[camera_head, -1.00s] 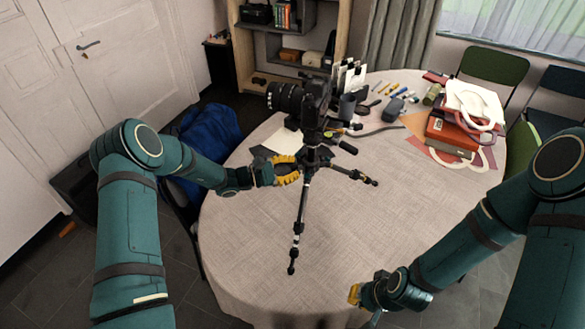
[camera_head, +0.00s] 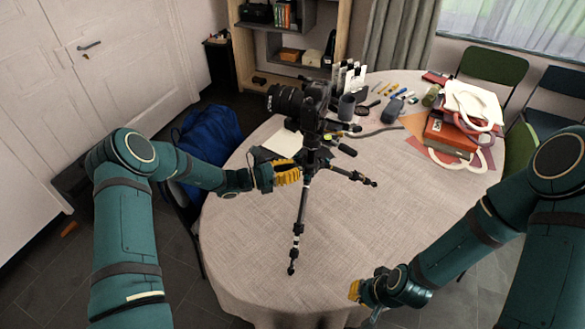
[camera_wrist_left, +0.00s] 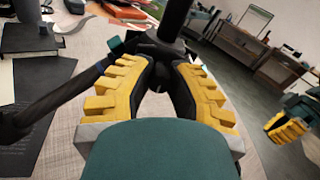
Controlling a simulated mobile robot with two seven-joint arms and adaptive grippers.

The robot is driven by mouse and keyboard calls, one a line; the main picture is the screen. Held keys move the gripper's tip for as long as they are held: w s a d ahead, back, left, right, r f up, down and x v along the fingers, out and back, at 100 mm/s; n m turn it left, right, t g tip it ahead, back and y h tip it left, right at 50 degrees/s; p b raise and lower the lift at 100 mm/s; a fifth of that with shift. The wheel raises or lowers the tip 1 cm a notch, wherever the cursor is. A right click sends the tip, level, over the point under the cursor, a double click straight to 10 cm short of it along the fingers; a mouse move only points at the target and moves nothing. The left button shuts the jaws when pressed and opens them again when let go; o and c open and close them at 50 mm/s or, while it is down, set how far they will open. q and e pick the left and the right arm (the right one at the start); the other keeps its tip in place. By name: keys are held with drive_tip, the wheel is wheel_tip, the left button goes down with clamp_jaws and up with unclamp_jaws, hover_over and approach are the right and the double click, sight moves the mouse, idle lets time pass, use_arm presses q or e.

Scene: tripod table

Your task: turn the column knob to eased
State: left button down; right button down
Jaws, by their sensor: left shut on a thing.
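The black tripod (camera_head: 304,205) stands on the cloth-covered table with its legs spread and a black camera (camera_head: 300,98) on top. My left gripper (camera_head: 297,172) reaches in from the left to the column below the camera. In the left wrist view its yellow-padded fingers (camera_wrist_left: 158,80) are shut on a small dark part at the column, the column knob (camera_wrist_left: 157,86), mostly hidden between them. The knob's marking cannot be read. My right gripper (camera_head: 354,291) is near the table's front edge, away from the tripod; whether it is open cannot be told.
A mug (camera_head: 346,106), pens and small items lie behind the tripod. A stack of books with a white bag (camera_head: 474,103) is at the back right. A dark notebook (camera_wrist_left: 35,85) lies near the left gripper.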

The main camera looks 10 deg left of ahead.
use_arm(q)
drive_tip(key=n+p, duration=0.1)
drive_tip(key=n, duration=0.4)
drive_tip(key=shift+n, duration=0.3)
use_arm(e)
drive_tip(key=shift+w+r, duration=0.25)
drive_tip(key=shift+r, duration=0.55)
use_arm(q)
drive_tip(key=shift+n+p, duration=0.6)
drive_tip(key=shift+n, duration=1.5)
use_arm(e)
drive_tip(key=shift+d+r, duration=0.1)
drive_tip(key=shift+r, duration=0.35)
use_arm(q)
drive_tip(key=c, duration=0.8)
unclamp_jaws()
drive_tip(key=shift+a, duration=0.1)
drive_tip(key=v, duration=1.1)
drive_tip(key=shift+s+a, duration=0.2)
drive_tip(key=shift+a, duration=0.15)
